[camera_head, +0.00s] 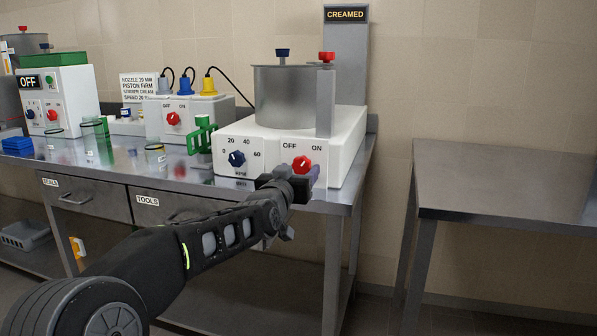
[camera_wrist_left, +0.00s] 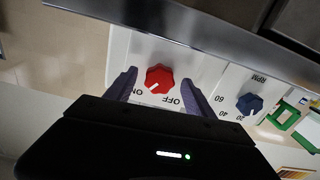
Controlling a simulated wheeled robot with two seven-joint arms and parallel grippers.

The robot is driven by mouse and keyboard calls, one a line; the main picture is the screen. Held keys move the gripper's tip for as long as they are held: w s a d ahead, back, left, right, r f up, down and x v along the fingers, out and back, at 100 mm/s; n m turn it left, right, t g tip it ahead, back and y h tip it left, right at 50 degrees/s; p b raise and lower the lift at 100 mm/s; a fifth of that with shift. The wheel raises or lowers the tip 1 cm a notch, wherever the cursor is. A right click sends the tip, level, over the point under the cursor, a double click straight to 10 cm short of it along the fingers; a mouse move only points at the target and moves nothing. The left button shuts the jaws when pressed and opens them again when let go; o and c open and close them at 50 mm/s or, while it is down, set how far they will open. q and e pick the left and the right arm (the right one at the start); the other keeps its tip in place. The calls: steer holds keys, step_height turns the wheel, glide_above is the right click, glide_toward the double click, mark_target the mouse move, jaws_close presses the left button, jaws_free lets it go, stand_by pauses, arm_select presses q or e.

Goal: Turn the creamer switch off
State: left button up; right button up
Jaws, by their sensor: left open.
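The creamer (camera_head: 343,150) is a white box with a steel pot (camera_head: 284,97) on top, near the right end of the steel bench. Its red switch knob (camera_head: 302,164) sits on the front between the OFF and ON labels. In the left wrist view, which is upside down, the red knob (camera_wrist_left: 159,78) has a white mark pointing toward ON. My left gripper (camera_head: 291,177) is open in front of the knob. In the wrist view its two fingers (camera_wrist_left: 160,88) stand on either side of the knob; I cannot tell whether they touch it. My right gripper is not in view.
A blue RPM dial (camera_head: 237,158) is left of the red knob, with a green item (camera_head: 201,135) beyond it. Another white box with a red knob (camera_head: 173,118) and a white machine showing OFF (camera_head: 62,95) stand farther left. An empty steel table (camera_head: 500,180) is at right.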

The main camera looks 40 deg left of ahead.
arm_select(q)
steer(key=shift+w+a, duration=0.1)
steer(key=shift+w, duration=0.15)
jaws_close()
stand_by(0.6)
